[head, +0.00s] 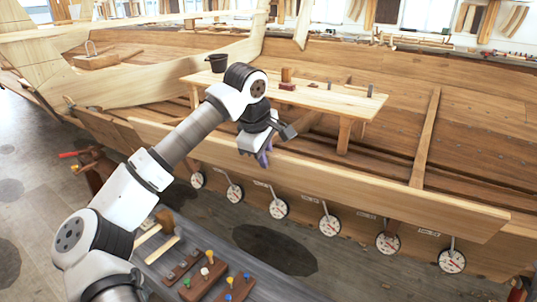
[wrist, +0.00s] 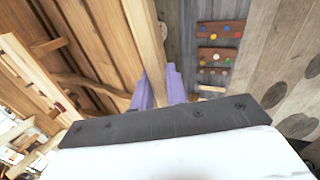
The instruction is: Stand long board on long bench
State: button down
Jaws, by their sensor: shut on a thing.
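The long board (head: 390,190) is a pale plank running from the left middle to the lower right of the head view, along the near side of the hull. My gripper (head: 264,160) is shut on its upper edge, left of its middle. In the wrist view the purple fingers of my gripper (wrist: 160,88) stand on either side of the board (wrist: 143,35). The long bench (head: 335,100) stands behind the board, inside the hull, with a pale top and legs. My arm hides part of its left end.
On the bench are a black bucket (head: 217,62), a wooden block on a reddish base (head: 287,78) and a small grey upright piece (head: 370,90). Several round dials (head: 330,225) hang below the board. A grey surface with peg blocks (head: 205,275) lies at the near left.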

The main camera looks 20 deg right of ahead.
jog(key=shift+s+a+f+b, duration=0.25)
jog(key=shift+s+a+b, duration=0.25)
jog(key=shift+s+a, duration=0.1)
jog(key=shift+s+a+f+b, duration=0.3)
jog(key=shift+s+a+b, duration=0.2)
jog(key=shift+a, duration=0.1)
jog(key=shift+s+a+f+b, duration=0.25)
jog(key=shift+s+a+b, duration=0.25)
jog(key=shift+s+a, duration=0.1)
